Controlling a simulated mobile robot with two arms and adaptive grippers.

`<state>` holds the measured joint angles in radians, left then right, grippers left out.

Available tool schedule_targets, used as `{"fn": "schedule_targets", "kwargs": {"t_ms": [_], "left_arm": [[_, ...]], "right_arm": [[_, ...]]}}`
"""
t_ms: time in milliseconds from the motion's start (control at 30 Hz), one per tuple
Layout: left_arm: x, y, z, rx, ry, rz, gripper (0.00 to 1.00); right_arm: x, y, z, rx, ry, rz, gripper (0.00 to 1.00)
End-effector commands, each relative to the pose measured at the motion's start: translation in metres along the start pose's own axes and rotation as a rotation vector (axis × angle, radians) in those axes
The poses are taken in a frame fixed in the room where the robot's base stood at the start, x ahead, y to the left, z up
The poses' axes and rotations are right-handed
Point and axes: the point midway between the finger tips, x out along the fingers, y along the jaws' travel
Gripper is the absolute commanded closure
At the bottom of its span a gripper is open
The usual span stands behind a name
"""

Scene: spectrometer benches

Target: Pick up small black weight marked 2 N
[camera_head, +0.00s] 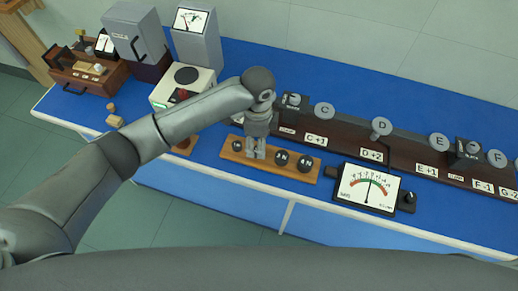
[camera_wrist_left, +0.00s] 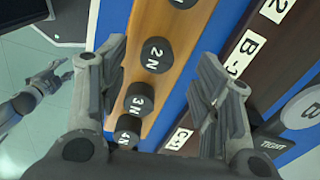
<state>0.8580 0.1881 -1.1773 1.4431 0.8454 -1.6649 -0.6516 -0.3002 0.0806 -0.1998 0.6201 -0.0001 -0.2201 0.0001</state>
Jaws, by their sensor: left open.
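The small black weight marked 2 N (camera_wrist_left: 157,53) stands on a wooden strip (camera_wrist_left: 146,20) in the left wrist view, between the fingers of my open left gripper (camera_wrist_left: 161,78). No contact with the fingers is visible. In the head view my left gripper (camera_head: 257,152) is over the wooden strip (camera_head: 228,153) and hides the 2 N weight. The 3 N weight (camera_wrist_left: 139,98) and 4 N weight (camera_wrist_left: 128,130) follow it in the row, and another black weight (camera_wrist_left: 183,3) shows at the top edge. What looks like my right gripper (camera_wrist_left: 60,78) is small at the left.
A long dark rack with lettered discs (camera_head: 382,127) stands close behind the strip. A dial meter (camera_head: 368,190) is to its right. Grey instruments (camera_head: 198,38) and a wooden box (camera_head: 88,73) stand at the back left.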

Motion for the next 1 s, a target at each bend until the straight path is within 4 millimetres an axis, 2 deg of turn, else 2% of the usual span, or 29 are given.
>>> {"fn": "schedule_targets", "kwargs": {"t_ms": [100, 300, 567, 1000], "left_arm": [[0.015, 0.004, -0.004, 0.001, -0.001, 0.005, 0.41], [0.037, 0.003, -0.003, 0.0, 0.0, 0.002, 0.41], [0.04, 0.003, -0.003, 0.001, 0.0, 0.001, 0.43], [0.039, 0.002, -0.003, 0.001, 0.001, 0.0, 0.98]], "right_arm": [[-0.014, 0.0, -0.001, 0.0, 0.0, 0.0, 0.52], [-0.015, 0.001, -0.002, 0.0, 0.0, 0.0, 0.52], [-0.015, 0.0, -0.002, 0.0, 0.0, 0.0, 0.52], [-0.015, 0.0, -0.002, 0.0, 0.0, 0.0, 0.52]]}}
